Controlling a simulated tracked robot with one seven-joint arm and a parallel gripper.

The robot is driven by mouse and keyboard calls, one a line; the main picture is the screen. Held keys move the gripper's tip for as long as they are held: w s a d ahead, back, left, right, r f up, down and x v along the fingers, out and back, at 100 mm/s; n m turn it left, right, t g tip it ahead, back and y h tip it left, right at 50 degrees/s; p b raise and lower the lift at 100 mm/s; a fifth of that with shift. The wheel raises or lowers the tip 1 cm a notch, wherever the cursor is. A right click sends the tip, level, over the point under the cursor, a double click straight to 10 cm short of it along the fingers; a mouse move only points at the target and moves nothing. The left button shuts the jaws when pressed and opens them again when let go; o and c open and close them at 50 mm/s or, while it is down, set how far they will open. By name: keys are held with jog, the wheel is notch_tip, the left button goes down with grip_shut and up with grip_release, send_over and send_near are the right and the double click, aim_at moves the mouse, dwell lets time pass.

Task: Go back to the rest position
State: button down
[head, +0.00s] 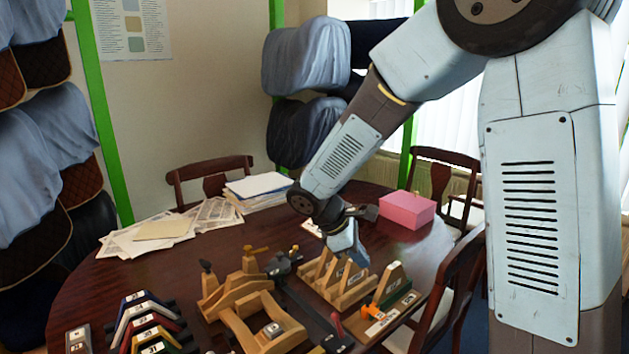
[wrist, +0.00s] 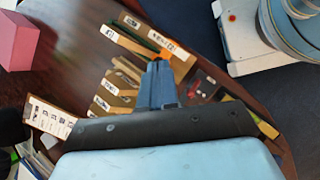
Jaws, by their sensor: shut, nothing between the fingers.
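My gripper (head: 346,255) hangs low over the wooden slotted rack (head: 341,287) on the round table in the head view. In the wrist view my gripper (wrist: 158,88) points down toward the labelled wooden rack (wrist: 119,82), with its fingers together and nothing held. I cannot tell whether the fingertips touch the rack. An orange piece (head: 372,311) sits by the rack's near right side; it also shows beyond the fingers in the wrist view (wrist: 164,54).
A wooden clamp fixture (head: 254,311) and a row of coloured saddle-like pieces (head: 146,325) stand to the left. A pink box (head: 407,209), papers (head: 158,232) and a book stack (head: 258,187) lie farther back. Chairs (head: 455,285) ring the table (head: 85,281).

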jog(key=s+d+r+m+t+y, duration=0.2)
jog(key=s+d+r+m+y, duration=0.1)
jog(key=s+d+r+m, duration=0.3)
jog(key=s+d+r+m+t+y, duration=0.2)
jog(key=s+d+r+m, duration=0.4)
jog(key=s+r+m, duration=0.4)
jog(key=s+y, duration=0.1)
jog(key=s, duration=0.2)
jog(key=shift+d+r+t+y, duration=0.3)
jog(key=shift+d+r, duration=0.1)
